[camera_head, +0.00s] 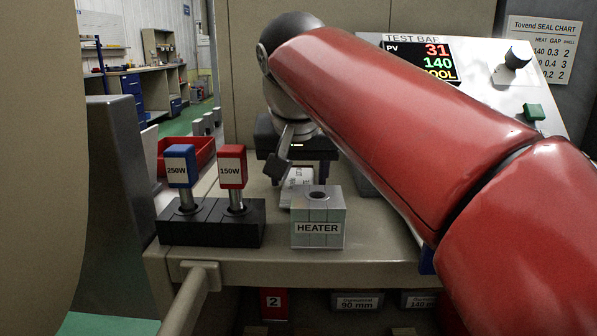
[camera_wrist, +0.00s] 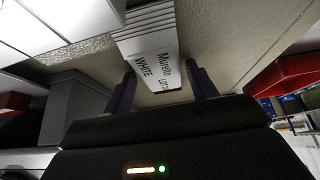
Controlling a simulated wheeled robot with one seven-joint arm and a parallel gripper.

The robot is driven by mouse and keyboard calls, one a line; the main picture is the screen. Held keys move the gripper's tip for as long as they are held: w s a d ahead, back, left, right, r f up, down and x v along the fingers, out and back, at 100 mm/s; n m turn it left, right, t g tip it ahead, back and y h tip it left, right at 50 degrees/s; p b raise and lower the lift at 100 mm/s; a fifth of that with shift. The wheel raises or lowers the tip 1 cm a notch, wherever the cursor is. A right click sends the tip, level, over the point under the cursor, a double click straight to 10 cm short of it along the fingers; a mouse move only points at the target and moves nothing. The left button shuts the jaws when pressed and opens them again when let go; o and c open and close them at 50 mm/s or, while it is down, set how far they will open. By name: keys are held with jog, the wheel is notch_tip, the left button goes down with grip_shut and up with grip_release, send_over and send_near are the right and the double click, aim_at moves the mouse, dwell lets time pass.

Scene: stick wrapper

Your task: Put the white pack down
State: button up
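The white pack (camera_wrist: 152,60) sits between the two fingers of my gripper (camera_wrist: 160,82) in the wrist view, with the printed words "Murello" and "WHITE" showing. In the head view the white pack (camera_head: 299,177) shows low over the bench, behind the heater block, partly hidden by a dark finger of my gripper (camera_head: 284,160). I cannot tell whether its underside touches the bench.
The grey heater block (camera_head: 318,228) stands at the bench's front edge. Left of it is a black holder (camera_head: 211,222) with a blue 250W tool (camera_head: 181,166) and a red 150W tool (camera_head: 232,167). A red bin (camera_head: 186,155) is behind. The tester console (camera_head: 505,85) stands at right.

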jog(key=shift+o, duration=0.7)
